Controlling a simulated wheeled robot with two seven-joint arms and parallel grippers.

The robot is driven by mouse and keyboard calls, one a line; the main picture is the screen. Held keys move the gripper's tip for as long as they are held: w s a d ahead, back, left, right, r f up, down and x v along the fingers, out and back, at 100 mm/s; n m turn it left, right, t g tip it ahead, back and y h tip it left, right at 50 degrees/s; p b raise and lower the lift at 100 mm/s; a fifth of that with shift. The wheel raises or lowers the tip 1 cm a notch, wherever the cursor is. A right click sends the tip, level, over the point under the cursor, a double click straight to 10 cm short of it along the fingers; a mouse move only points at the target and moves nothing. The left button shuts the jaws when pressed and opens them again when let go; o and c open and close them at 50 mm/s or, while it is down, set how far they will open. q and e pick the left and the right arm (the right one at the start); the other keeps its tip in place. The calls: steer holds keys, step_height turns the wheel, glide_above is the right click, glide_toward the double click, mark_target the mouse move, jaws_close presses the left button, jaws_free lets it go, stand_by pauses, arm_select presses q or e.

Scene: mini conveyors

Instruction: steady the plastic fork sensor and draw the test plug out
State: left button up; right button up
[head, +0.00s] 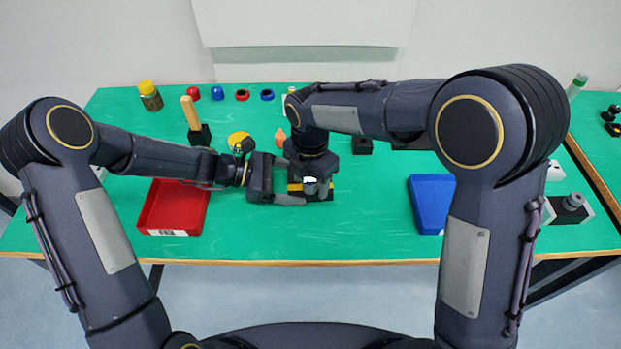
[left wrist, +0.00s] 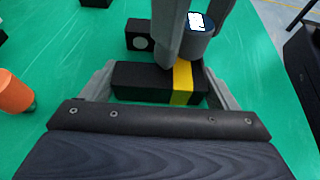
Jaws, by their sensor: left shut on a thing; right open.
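The fork sensor, a black block with a yellow band (left wrist: 140,80), lies on the green table. My left gripper (left wrist: 163,84) is shut across its length, one finger at each end. In the head view the sensor (head: 320,196) is partly hidden by my grippers. The test plug appears to be the grey-blue cylinder with a white mark (left wrist: 196,45), upright at the sensor near the yellow band. My right gripper (head: 311,184) points down over it and is open, with a finger beside the plug. The plug's lower end is hidden.
A red tray (head: 150,228) stands at the left and a blue tray (head: 430,230) at the right. A small black block with a grey disc (left wrist: 133,28) lies close behind the sensor. Caps and a jar (head: 150,97) line the back. The front middle table is clear.

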mark_target(311, 180)
arm_select(q)
steer(key=shift+s+a+f, duration=0.1)
steer(key=shift+f, duration=0.2)
arm_select(e)
steer(key=c, duration=1.1)
steer(key=shift+o, duration=0.2)
steer(key=shift+r, duration=2.2)
arm_select(q)
steer(key=o, duration=0.8)
steer(key=shift+o, duration=1.3)
steer(key=shift+r, duration=0.1)
arm_select(e)
steer(key=shift+s+a, duration=0.1)
steer(key=shift+s, duration=0.05)
arm_select(q)
steer(key=shift+r, duration=0.1)
